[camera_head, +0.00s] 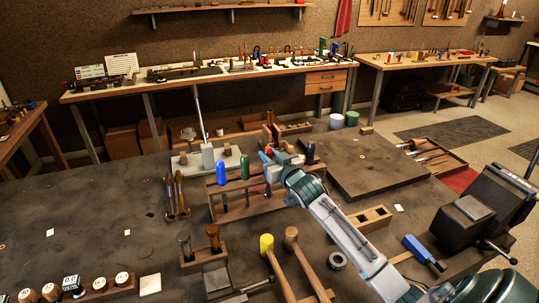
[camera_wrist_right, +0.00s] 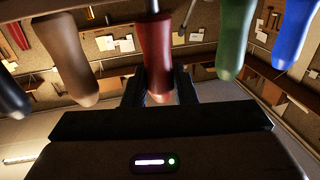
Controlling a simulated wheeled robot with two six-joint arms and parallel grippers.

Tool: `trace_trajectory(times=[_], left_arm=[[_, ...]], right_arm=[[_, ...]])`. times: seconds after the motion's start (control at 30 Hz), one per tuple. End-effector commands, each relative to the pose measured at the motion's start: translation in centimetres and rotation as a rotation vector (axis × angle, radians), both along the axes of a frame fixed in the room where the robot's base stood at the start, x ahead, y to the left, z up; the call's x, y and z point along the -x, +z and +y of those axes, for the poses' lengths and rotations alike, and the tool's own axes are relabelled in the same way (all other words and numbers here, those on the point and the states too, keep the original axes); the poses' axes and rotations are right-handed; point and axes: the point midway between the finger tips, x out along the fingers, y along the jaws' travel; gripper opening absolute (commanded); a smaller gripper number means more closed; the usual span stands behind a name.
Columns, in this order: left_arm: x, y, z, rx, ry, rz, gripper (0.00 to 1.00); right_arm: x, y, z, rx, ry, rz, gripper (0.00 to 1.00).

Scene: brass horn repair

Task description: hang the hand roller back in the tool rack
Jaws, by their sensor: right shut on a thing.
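My right gripper (camera_head: 272,160) is at the tool rack (camera_head: 224,213) in the head view, and its arm hides the rack's right part. In the right wrist view the gripper (camera_wrist_right: 159,92) is shut on the red handle of the hand roller (camera_wrist_right: 155,50). The handle stands in line between a brown handle (camera_wrist_right: 68,55) and a green handle (camera_wrist_right: 234,42). The roller's working end is hidden, and I cannot tell whether it is seated in the rack. My left gripper is not in view.
The rack also holds a blue-handled tool (camera_head: 222,172), close to the green one. A wooden block with holes (camera_head: 370,219) and mallets (camera_head: 296,250) lie in front. A raised dark board (camera_head: 375,160) is at right. The bench's left part is mostly clear.

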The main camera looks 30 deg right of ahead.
Motion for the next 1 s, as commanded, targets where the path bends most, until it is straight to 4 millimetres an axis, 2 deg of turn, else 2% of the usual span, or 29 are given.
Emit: trace_trajectory(times=[0.3,0.33,0.43,0.77,0.87,1.0], left_arm=[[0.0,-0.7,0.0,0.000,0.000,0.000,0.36],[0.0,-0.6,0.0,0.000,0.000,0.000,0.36],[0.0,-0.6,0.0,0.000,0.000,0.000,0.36],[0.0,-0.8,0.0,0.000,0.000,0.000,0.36],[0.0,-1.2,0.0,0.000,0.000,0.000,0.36],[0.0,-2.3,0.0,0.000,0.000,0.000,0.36]], right_arm=[[0.0,-1.2,0.0,0.000,0.000,-0.001,0.00],[0.0,-1.1,0.0,0.001,0.000,-0.002,0.30],[0.0,-1.1,0.0,0.001,0.000,-0.002,0.50],[0.2,-1.3,0.0,0.002,0.000,0.001,0.50],[1.1,-1.4,0.0,0.005,0.000,0.002,0.50],[3.6,-1.6,0.2,0.008,0.002,0.001,0.50]])
